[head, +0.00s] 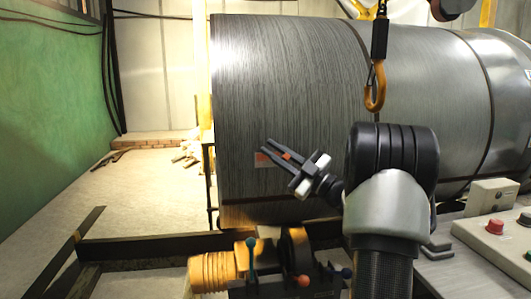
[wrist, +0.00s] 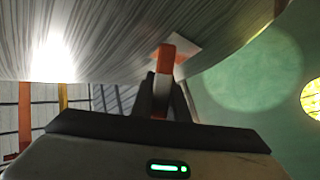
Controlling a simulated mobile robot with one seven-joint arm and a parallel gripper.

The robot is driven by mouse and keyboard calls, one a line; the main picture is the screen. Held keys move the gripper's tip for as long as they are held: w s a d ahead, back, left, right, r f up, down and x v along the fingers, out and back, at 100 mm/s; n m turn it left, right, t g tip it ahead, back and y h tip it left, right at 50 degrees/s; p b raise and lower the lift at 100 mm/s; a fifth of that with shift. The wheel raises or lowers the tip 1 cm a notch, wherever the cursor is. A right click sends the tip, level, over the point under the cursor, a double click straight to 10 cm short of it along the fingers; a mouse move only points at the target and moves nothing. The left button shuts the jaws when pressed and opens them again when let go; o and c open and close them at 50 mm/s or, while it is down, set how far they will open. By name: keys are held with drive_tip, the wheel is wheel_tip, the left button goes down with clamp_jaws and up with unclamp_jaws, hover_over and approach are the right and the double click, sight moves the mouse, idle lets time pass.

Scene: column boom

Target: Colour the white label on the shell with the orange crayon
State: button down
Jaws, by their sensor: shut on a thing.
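The shell (head: 290,80) is a large grey, streaked cylinder lying on its side; its curved surface fills the top of the wrist view (wrist: 100,40). The label (head: 262,160) is a small patch low on its left part, showing orange with pale edges. In the wrist view the label (wrist: 186,46) shows white with some orange, partly hidden behind the crayon. My gripper (head: 272,148) is shut on the orange crayon (wrist: 167,57), which has a white band between the fingers. The crayon's tip is at or very near the label; I cannot tell whether it touches.
An orange hook (head: 375,90) hangs in front of the shell, above my arm. Dark beams (head: 150,250) run below the shell. Open floor (head: 130,195) lies to the left, by a green wall (head: 50,110).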

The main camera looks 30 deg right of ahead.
drive_tip(key=shift+w+a, duration=0.4)
drive_tip(key=shift+a, duration=0.9)
drive_tip(key=shift+w+a, duration=0.4)
drive_tip(key=shift+a, duration=0.9)
drive_tip(key=shift+w+a, duration=0.4)
drive_tip(key=shift+a, duration=0.9)
drive_tip(key=s+a, duration=0.1)
drive_tip(key=s, duration=0.5)
drive_tip(key=shift+a+f, duration=0.15)
drive_tip(key=shift+a, duration=0.1)
drive_tip(key=shift+s+a+f, duration=0.1)
drive_tip(key=shift+s+a, duration=0.1)
drive_tip(key=shift+s, duration=0.5)
drive_tip(key=shift+s+a, duration=0.2)
drive_tip(key=shift+s, duration=0.5)
